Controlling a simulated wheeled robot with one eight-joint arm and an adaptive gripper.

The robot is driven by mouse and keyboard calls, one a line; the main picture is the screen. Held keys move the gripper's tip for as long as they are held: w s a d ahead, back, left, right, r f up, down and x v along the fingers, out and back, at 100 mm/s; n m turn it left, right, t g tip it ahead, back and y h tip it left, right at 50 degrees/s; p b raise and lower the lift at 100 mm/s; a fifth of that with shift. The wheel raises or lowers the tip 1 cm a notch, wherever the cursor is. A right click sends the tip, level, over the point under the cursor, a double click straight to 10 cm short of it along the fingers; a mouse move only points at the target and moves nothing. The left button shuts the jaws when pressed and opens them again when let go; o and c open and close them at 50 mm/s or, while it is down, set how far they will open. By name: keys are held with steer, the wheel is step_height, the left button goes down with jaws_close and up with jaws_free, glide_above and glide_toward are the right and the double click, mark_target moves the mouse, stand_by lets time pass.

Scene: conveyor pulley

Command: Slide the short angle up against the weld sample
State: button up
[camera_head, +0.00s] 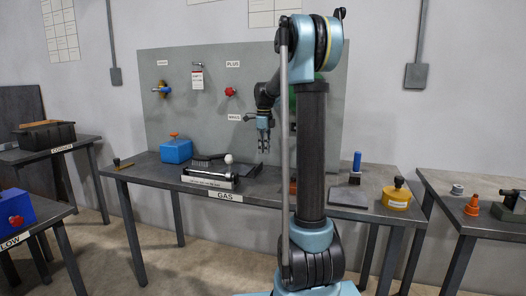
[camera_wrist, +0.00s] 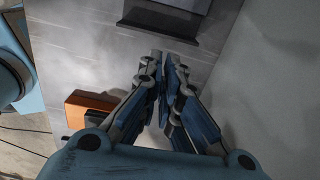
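My gripper (camera_head: 263,146) hangs over the middle of the bench labelled GAS, pointing down, clear of the bench top. In the wrist view its fingers (camera_wrist: 166,60) come close together at the tips, with nothing seen between them. I cannot tell for sure which piece is the short angle or the weld sample. A dark flat piece with a raised edge (camera_head: 243,170) lies left of my gripper; a similar dark piece (camera_wrist: 160,22) shows at the top of the wrist view. An orange-brown block (camera_wrist: 92,108) shows at the left there, beside a black part; my arm mostly hides it in the head view.
An upright panel (camera_head: 210,115) stands behind.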

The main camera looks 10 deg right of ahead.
steer(key=o, duration=0.3)
step_height(320, 180, up, 8)
steer(key=n, duration=1.8)
glide_above(255, 170)
steer(key=shift+w, duration=0.45)
step_height(255, 170, down, 17)
steer(key=shift+d+f, duration=0.1)
steer(key=shift+f, duration=0.05)
steer(key=shift+c, duration=0.6)
